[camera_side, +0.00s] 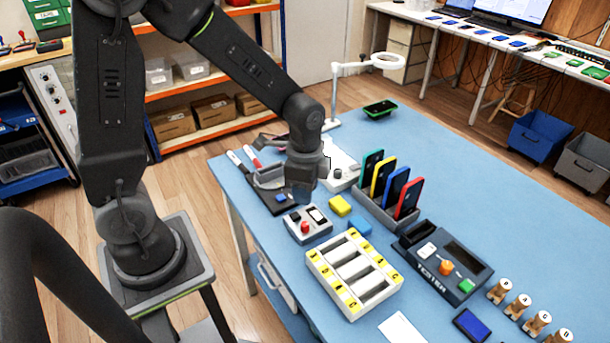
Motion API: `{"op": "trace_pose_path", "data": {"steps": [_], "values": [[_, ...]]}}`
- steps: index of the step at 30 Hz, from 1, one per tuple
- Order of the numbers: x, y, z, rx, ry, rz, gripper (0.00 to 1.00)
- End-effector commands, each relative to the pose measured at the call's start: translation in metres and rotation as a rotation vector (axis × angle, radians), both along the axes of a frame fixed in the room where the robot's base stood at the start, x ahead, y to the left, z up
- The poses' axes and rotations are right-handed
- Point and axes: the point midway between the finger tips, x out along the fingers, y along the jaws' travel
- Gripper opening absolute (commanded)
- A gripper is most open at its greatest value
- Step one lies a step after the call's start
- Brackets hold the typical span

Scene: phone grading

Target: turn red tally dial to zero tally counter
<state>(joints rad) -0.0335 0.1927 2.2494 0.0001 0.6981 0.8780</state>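A small grey box, which looks like the tally counter (322,232), sits on the blue table near its left edge, behind the white slotted tray. Its red dial (305,227) is on the near side of its top. A dark patch and a pale window are also on top; any reading is too small to make out. My gripper (299,197) points down above and just behind the counter, apart from the dial. Its fingers are dark and blend together, so its opening cannot be made out.
A white slotted tray (318,262) stands in front. A rack (372,211) of coloured phones and a dark tester (420,258) stand to the right. The back right of the table is clear.

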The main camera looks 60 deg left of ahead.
Motion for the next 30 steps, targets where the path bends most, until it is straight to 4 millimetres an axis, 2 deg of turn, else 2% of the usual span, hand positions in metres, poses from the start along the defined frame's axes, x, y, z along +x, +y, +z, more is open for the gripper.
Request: {"op": "trace_pose_path", "data": {"steps": [3,7,22,26,30], "values": [[0.001,0.0,0.02,0.0,-0.004,0.0,0.31],[0.0,0.0,0.031,0.0,0.0,0.0,0.31],[-0.002,0.0,0.042,0.0,-0.013,0.02,0.31],[-0.013,-0.002,0.066,-0.003,-0.078,0.117,0.31],[-0.036,-0.005,0.103,-0.025,-0.191,0.302,0.31]]}}
